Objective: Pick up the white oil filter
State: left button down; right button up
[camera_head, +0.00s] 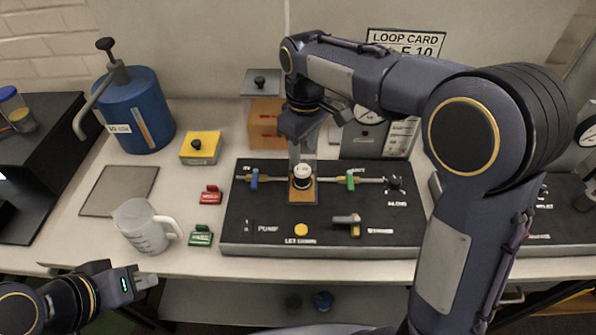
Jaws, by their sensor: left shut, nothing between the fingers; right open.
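The white oil filter (302,178) appears as a small round white-topped cylinder. It stands on a brown plate (303,197) in the middle of the black panel (270,222). My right gripper (303,160) points down directly above and slightly behind the filter, with its jaws open. Its fingers look close to the filter's top; I cannot tell whether they touch it or reach around it. My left gripper (150,281) is shut and empty, low at the left by the table's front edge.
A blue valve handle (254,178) and a green one (350,180) flank the filter on the pipe line.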

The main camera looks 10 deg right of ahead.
aim_at(303, 169)
jog(key=shift+w+a+f, duration=0.1)
jog(key=shift+f, duration=0.3)
jog(key=f, duration=0.7)
jog(key=shift+s+p, duration=0.3)
jog(key=shift+p, duration=0.1)
jog(key=shift+c, duration=0.3)
jog(key=c, duration=0.7)
jog(key=shift+r, duration=0.1)
